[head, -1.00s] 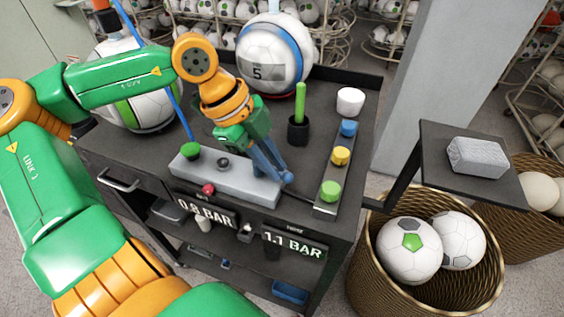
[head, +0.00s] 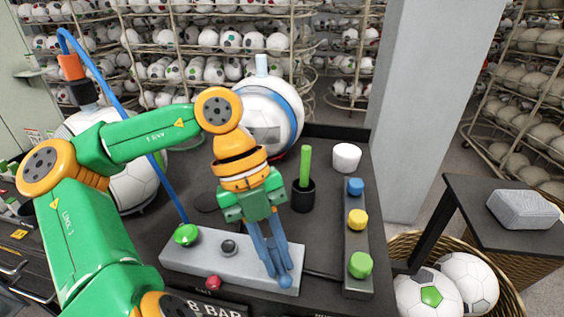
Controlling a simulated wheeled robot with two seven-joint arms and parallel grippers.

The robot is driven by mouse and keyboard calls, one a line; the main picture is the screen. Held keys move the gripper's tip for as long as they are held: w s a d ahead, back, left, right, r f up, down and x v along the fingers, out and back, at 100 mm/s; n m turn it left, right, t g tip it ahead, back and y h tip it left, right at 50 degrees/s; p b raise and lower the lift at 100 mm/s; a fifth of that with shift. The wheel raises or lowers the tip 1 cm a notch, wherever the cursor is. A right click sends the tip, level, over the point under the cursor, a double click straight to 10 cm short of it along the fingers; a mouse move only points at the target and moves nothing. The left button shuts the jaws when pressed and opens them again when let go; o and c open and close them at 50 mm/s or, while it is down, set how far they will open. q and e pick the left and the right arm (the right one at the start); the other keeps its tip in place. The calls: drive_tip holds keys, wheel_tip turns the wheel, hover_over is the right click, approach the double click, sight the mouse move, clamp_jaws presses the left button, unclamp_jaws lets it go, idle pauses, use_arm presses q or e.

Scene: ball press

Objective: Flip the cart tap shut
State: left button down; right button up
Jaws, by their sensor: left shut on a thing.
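The grey valve block (head: 205,265) lies along the cart's front edge. It carries a green knob (head: 186,235), a dark knob (head: 228,247) and a red knob (head: 213,283). My left gripper (head: 278,268) reaches down over the block's right end, its blue-grey fingers close together. It is shut on what appears to be the tap's handle, mostly hidden by the fingers. A blue rounded end (head: 285,283) shows just below the fingertips. I cannot tell the handle's exact angle. My right gripper is out of view.
A strip (head: 357,245) with blue, yellow and green buttons stands right of the block. A dark cup (head: 303,195) with a green stick and a white cup (head: 346,157) are behind. A blue hose (head: 128,115) rises at left. A grey slab (head: 522,208) rests on a side shelf.

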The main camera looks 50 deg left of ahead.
use_arm(q)
drive_tip(key=m+p, duration=0.1)
drive_tip(key=m+g+p, duration=0.1)
drive_tip(key=s+m+p, duration=0.1)
drive_tip(key=shift+a+r+g+p, duration=0.15)
drive_tip(key=shift+a+g+p, duration=0.15)
drive_tip(key=shift+s+a+m+g+y+p, duration=0.2)
drive_tip(key=shift+m+g+y+p, duration=0.1)
drive_tip(key=shift+m+p, duration=0.7)
drive_tip(key=shift+a+f+m+p, duration=0.15)
drive_tip(key=shift+f+m+p, duration=0.1)
drive_tip(key=shift+m+p, duration=0.25)
drive_tip(key=c, duration=0.8)
unclamp_jaws()
drive_tip(key=shift+c, duration=0.2)
drive_tip(key=shift+s, duration=0.1)
drive_tip(key=shift+r, duration=0.1)
